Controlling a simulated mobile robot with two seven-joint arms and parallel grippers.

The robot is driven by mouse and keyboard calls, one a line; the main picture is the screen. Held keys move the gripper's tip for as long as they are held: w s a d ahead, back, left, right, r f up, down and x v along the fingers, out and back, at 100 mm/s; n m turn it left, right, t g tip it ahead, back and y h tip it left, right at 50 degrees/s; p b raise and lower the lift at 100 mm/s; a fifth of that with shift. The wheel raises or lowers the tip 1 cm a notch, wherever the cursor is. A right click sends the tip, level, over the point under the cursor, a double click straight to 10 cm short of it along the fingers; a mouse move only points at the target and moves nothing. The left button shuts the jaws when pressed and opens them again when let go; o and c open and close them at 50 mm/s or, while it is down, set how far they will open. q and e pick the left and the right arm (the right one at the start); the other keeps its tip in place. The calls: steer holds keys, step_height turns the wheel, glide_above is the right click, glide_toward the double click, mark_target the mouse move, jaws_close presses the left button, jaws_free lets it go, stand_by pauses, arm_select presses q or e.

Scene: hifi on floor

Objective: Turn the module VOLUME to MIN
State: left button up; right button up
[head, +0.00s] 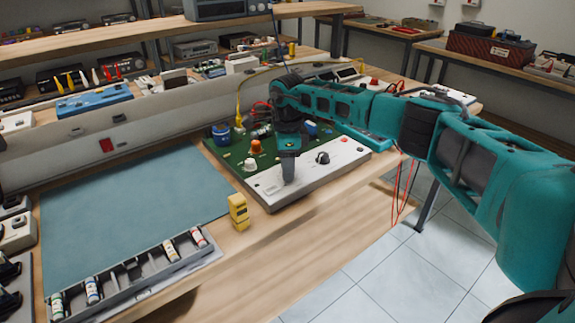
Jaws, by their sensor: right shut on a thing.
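The module (345,153) sits on the workbench, with a green circuit board at the back and a white front panel. My right gripper (289,180) reaches down onto the left half of the white panel and is shut on a knob there, which the gripper hides. A black knob (323,158) stands free on the panel to the right of the gripper. I cannot read the panel labels, so I cannot tell which knob is VOLUME or where its pointer stands. My left gripper is not in view.
A yellow block-shaped device (238,212) stands on the bench left of the module. A blue-green mat (130,215) lies further left, mostly clear. A grey tray (130,280) of small cylinders lies at the front left. Red wires (404,190) hang off the bench's right edge.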

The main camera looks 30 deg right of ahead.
steer(key=o, duration=1)
steer(key=shift+o, duration=0.2)
step_height(320, 180, up, 13)
steer(key=shift+p, duration=0.3)
